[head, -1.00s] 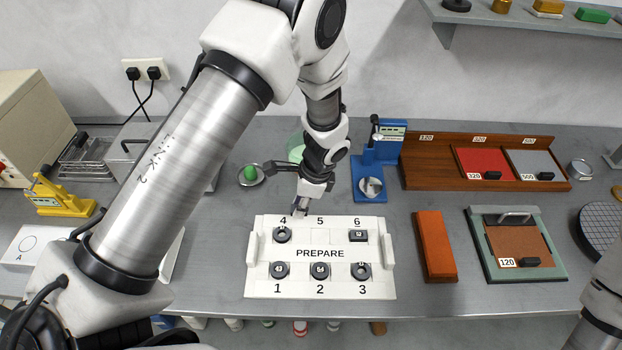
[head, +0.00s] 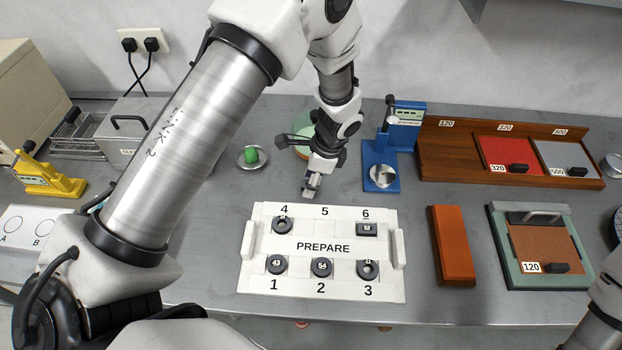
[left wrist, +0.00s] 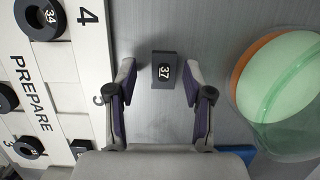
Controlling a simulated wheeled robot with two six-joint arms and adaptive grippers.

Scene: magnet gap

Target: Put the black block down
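The black block (left wrist: 163,70), with a white label reading 37, appears to rest on the grey bench in the left wrist view. My left gripper (left wrist: 160,88) is open around it, one finger on each side with a visible gap to the block. In the head view my left gripper (head: 311,188) is low over the bench, just behind the white PREPARE tray (head: 322,234). The block cannot be made out there. My right gripper is outside both views.
Several dark numbered pieces sit on the tray; position 5 is empty. A green-topped round container (left wrist: 285,90) stands close to the left gripper. A blue press (head: 381,165) stands to its right, and a small dish with a green item (head: 251,156) to its left.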

